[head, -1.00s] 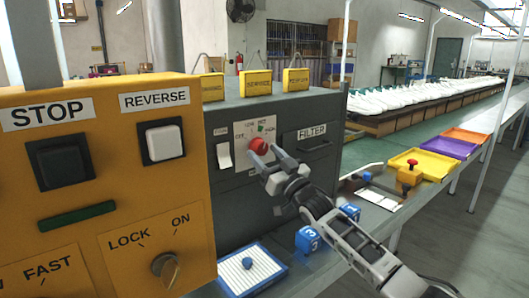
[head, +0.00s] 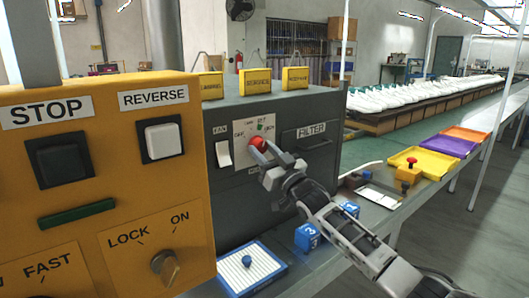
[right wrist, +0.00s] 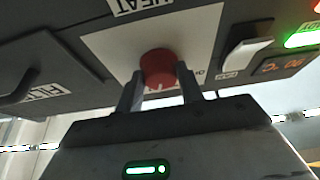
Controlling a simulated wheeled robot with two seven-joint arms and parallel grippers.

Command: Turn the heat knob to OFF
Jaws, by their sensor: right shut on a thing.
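The red heat knob (head: 257,144) sits on a white label plate (head: 241,131) on the front of the dark grey machine box. My right gripper (head: 262,154) is at the knob, its arm coming from the lower right. In the right wrist view the red knob (right wrist: 158,68) is between the two fingers of my right gripper (right wrist: 160,86), which are shut on it. The HEAT label (right wrist: 138,4) shows upside down there. The knob's exact pointer direction is too small to tell. My left gripper is not in view.
A white fan switch (head: 223,153) is left of the knob plate, and a FILTER drawer (head: 312,137) is to its right. The yellow control panel (head: 105,190) stands close on the left.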

